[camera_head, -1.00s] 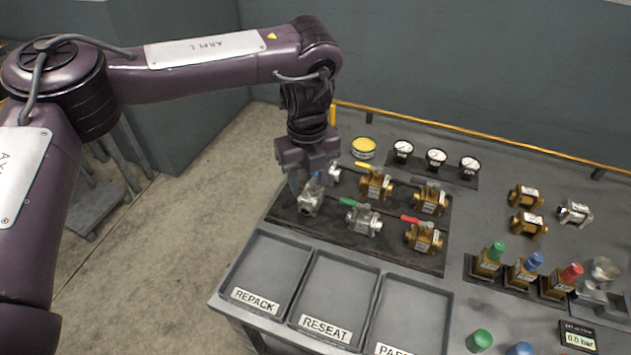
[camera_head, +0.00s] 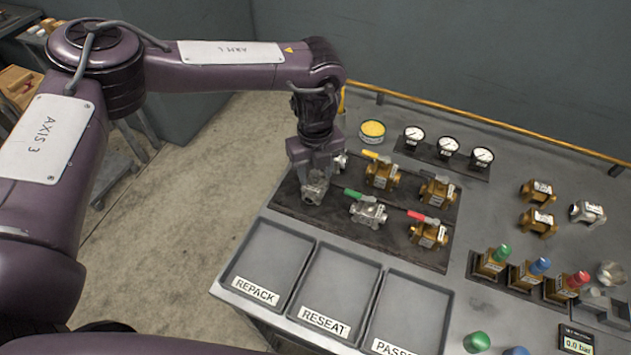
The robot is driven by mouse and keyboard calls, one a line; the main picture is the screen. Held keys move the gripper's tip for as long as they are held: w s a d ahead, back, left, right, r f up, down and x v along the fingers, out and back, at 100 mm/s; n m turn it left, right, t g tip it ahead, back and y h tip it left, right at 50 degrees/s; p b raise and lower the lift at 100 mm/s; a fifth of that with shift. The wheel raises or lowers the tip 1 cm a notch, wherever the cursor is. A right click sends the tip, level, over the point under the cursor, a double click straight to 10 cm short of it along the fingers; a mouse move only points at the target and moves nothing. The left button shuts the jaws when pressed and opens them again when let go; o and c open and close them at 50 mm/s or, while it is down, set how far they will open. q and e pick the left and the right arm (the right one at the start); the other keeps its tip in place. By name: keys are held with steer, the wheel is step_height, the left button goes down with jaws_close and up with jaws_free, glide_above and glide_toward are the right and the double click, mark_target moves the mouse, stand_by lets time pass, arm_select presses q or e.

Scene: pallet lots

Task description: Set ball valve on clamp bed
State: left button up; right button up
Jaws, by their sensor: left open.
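Several ball valves, some silver and some brass, lie on a dark mat (camera_head: 290,202) on the bench. A silver valve (camera_head: 312,195) sits at the mat's left end, directly under my left gripper (camera_head: 315,178). The gripper is open and points down, with its fingers at the valve's top; the fingers partly hide the valve, and I cannot tell if they touch it. A silver valve with a green handle (camera_head: 368,212) lies to its right. A grey fixture (camera_head: 605,305) at the right edge may be the clamp bed. My right gripper is out of view.
Trays labelled REPACK (camera_head: 268,262), RESEAT (camera_head: 340,285) and PASS (camera_head: 412,312) are empty along the front. Gauges (camera_head: 449,146) and a yellow-topped tin (camera_head: 372,131) stand behind. Capped brass valves (camera_head: 527,275) stand at the right. A yellow rail (camera_head: 480,122) edges the back.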

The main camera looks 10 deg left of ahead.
arm_select(q)
steer(key=shift+s, duration=0.1)
steer(key=shift+c, duration=0.2)
jaws_close()
stand_by(1.2)
